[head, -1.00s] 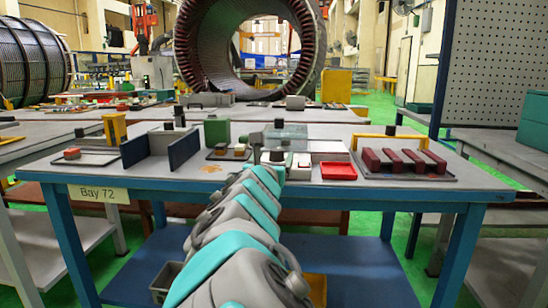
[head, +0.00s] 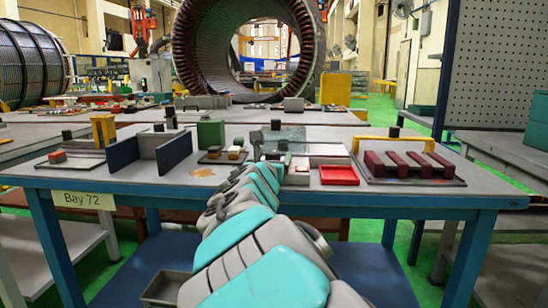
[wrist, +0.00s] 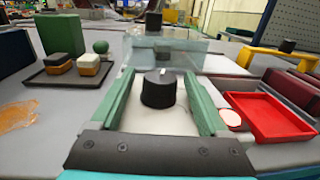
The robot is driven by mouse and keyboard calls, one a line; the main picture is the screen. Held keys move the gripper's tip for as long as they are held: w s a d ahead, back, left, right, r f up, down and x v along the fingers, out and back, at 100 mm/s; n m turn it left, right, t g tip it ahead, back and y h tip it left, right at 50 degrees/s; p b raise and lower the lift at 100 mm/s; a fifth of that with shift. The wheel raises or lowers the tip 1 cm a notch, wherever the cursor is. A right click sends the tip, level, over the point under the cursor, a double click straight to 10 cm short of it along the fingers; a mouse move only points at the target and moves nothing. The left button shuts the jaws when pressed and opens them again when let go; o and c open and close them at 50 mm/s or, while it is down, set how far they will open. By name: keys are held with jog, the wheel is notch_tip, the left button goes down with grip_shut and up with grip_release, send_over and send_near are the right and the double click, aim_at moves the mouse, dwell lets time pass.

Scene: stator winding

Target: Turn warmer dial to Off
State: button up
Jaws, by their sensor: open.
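The warmer dial is a black round knob (wrist: 158,90) with a white pointer mark on top, which points roughly away from me. It stands on a white surface, the warmer body (wrist: 150,122), in the middle of the wrist view. My gripper (wrist: 160,88) is open, with one green finger to the left of the knob and one to the right. Gaps show between the knob and both fingers. No dial lettering can be read. In the head view my arm reaches over the bench, and my gripper (head: 275,150) is small there, with the knob hard to make out.
A clear box (wrist: 175,52) stands behind the dial. A red tray (wrist: 270,115) lies to the right. A dark tray (wrist: 70,78) with small blocks and a green block (wrist: 61,35) are at the left. A yellow-handled rack (head: 412,165) with dark red bars sits further right.

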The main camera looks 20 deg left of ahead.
jog(key=shift+c, duration=0.3)
grip_shut()
dwell(0.3)
jog(key=shift+d+r, duration=0.1)
